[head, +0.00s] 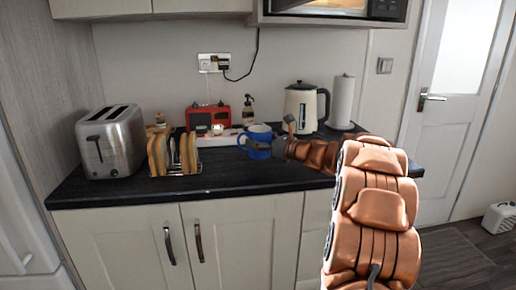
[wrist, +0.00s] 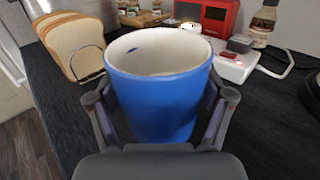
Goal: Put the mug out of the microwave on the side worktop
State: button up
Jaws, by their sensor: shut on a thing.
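The blue mug (head: 258,141) with a pale inside is over the dark worktop (head: 225,180), between the toast rack and the kettle in the head view. In the wrist view the mug (wrist: 160,95) is upright between my two fingers. My gripper (wrist: 160,108) is shut on it, a finger against each side. In the head view my gripper (head: 272,147) reaches it from the right. I cannot tell whether its base touches the worktop. The microwave (head: 335,10) is at the top edge, only its lower part in view.
A toast rack with bread (head: 175,155) and a steel toaster (head: 111,140) stand left of the mug. A red radio (head: 208,117) and a white power strip (wrist: 240,65) are behind it. A kettle (head: 305,105) and paper roll (head: 342,100) stand right. The front worktop strip is clear.

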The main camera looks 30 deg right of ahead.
jog(key=shift+w, duration=0.45)
notch_tip(320, 180, down, 4)
jog(key=shift+s+d+r, duration=0.1)
jog(key=shift+r, duration=0.1)
jog(key=shift+f, duration=0.15)
jog(key=o, duration=1.5)
jog(key=shift+r+p, duration=0.3)
jog(key=shift+p, duration=0.1)
jog(key=b+v, duration=0.2)
jog(key=v, duration=1)
jog(key=shift+f, duration=0.2)
